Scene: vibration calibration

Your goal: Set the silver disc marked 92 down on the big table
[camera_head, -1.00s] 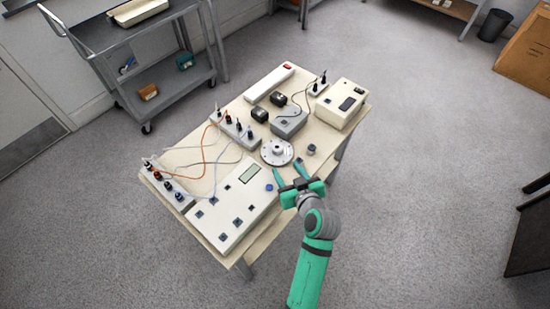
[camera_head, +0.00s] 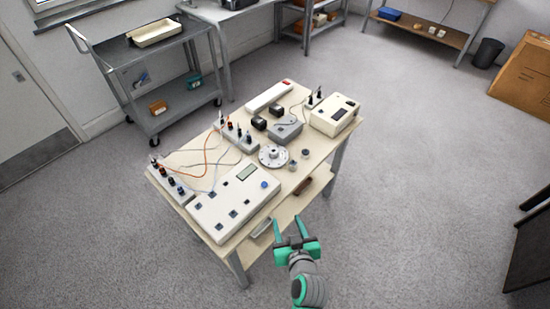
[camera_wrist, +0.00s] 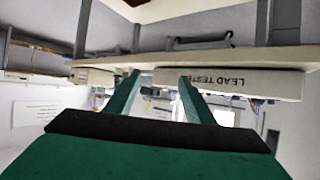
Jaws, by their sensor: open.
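My gripper (camera_head: 289,228) is open and empty, off the table's near right edge. Its two spread fingers also show in the wrist view (camera_wrist: 158,85) with nothing gripped between them. The big table (camera_head: 317,150) has a cream top. A round silver flange-like plate (camera_head: 273,155) lies on it near the middle right. Beside it stand small grey discs or short cylinders, one near the edge (camera_head: 281,172) and another farther back (camera_head: 306,152). No mark 92 can be read, so I cannot tell which is the silver disc named.
A white lead tester box (camera_head: 235,204) fills the table's near left. Cables, socket blocks, a power strip (camera_head: 268,96) and a cream meter box (camera_head: 334,115) take up the rest. A lower shelf (camera_head: 300,205) sits under the top.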

